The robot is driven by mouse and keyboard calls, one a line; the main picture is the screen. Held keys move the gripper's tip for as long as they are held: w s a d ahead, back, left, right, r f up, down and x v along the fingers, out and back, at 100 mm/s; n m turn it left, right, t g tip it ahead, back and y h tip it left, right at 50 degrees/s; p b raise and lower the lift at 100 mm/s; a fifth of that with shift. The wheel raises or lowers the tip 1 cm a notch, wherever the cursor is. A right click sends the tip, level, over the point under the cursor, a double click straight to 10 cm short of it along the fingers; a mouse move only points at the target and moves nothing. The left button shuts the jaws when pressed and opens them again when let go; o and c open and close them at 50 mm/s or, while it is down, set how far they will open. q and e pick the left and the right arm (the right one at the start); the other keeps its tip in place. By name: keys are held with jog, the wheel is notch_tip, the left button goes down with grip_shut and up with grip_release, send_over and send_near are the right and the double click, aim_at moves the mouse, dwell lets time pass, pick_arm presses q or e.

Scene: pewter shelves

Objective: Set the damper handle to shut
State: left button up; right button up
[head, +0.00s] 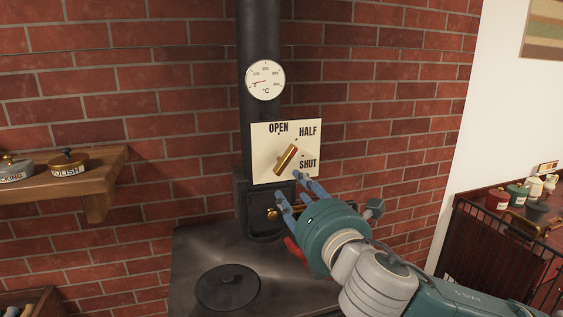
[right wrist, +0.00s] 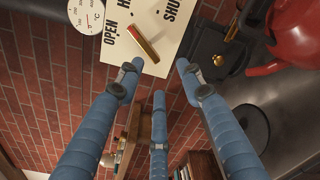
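The damper handle (head: 286,159) is a brass bar with a red mark, on a cream plate (head: 263,160) labelled OPEN, HALF and SHUT on the black stovepipe. Its upper end leans up and right, toward the HALF mark. The handle also shows in the right wrist view (right wrist: 145,45), beyond the fingers. My right gripper (head: 297,187), with blue fingers, is just below and right of the handle. Its fingers are spread and empty, apart from the handle; they also show in the right wrist view (right wrist: 140,55). My left gripper is not in view.
A round gauge (head: 265,80) sits above the plate. Below is the dark stove top with a round lid (head: 228,287). A red kettle (right wrist: 290,40) stands close by, mostly hidden behind my right gripper in the head view. A wooden shelf (head: 100,185) with pots is at left.

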aim_at(284, 164)
jog(key=shift+n, duration=0.7)
jog(key=w+a+p, duration=0.1)
jog(key=w, duration=0.2)
jog(key=w+a+r+p, duration=0.1)
jog(key=w, duration=0.2)
jog(key=w+r+p, duration=0.1)
jog(key=w+p, duration=0.1)
jog(key=w, duration=0.1)
jog(key=shift+w+a+r, duration=0.2)
jog(key=shift+a+r, duration=0.05)
jog(key=shift+a, duration=0.15)
jog(key=shift+w+a, duration=0.15)
jog(key=shift+w, duration=0.25)
jog(key=shift+f, duration=0.1)
grip_shut()
